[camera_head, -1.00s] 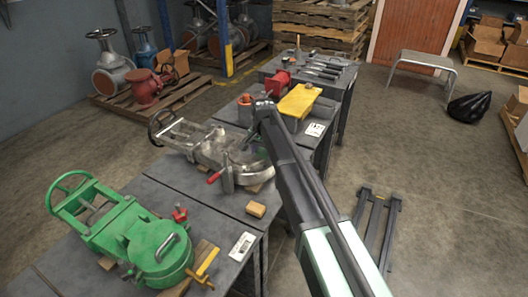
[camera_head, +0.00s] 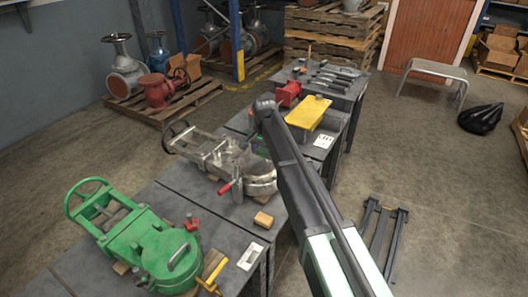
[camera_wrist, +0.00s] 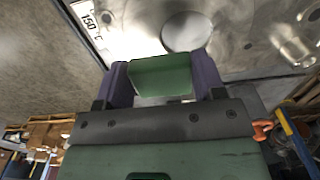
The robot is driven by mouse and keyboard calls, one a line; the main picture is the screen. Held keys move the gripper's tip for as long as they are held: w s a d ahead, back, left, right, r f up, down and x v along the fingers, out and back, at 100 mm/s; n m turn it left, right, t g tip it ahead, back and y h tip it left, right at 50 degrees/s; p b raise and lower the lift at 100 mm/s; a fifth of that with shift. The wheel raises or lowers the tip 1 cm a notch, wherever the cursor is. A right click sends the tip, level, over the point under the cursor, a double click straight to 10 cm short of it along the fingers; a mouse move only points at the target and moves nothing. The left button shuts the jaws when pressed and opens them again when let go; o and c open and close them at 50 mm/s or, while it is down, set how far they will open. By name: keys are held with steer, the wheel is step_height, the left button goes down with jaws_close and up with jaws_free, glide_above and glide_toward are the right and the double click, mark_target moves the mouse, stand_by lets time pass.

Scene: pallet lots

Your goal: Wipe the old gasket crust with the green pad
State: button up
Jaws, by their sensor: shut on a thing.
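My gripper (camera_wrist: 164,77) shows in the wrist view with two purple fingers shut on the green pad (camera_wrist: 160,85). The pad spans the gap between the fingers. Behind it lies a bright metal face (camera_wrist: 232,45) with a round grey spot (camera_wrist: 187,32) just beyond the pad. Whether the pad touches the metal I cannot tell. In the head view the bare metal valve (camera_head: 215,156) lies on the bench, and my arm's end reaches over its far right part. My arm largely hides the gripper there. I cannot make out the gasket crust for certain.
A green valve (camera_head: 150,243) sits at the front left of the bench. A red-handled clamp (camera_head: 229,187) stands at the metal valve, with a wooden block (camera_head: 263,221) nearby. A yellow item (camera_head: 308,112) and a red vise (camera_head: 288,94) lie beyond.

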steer(key=shift+r+p, duration=1.9)
steer(key=shift+r, duration=0.55)
steer(key=shift+f, duration=0.15)
steer(key=shift+a, duration=0.1)
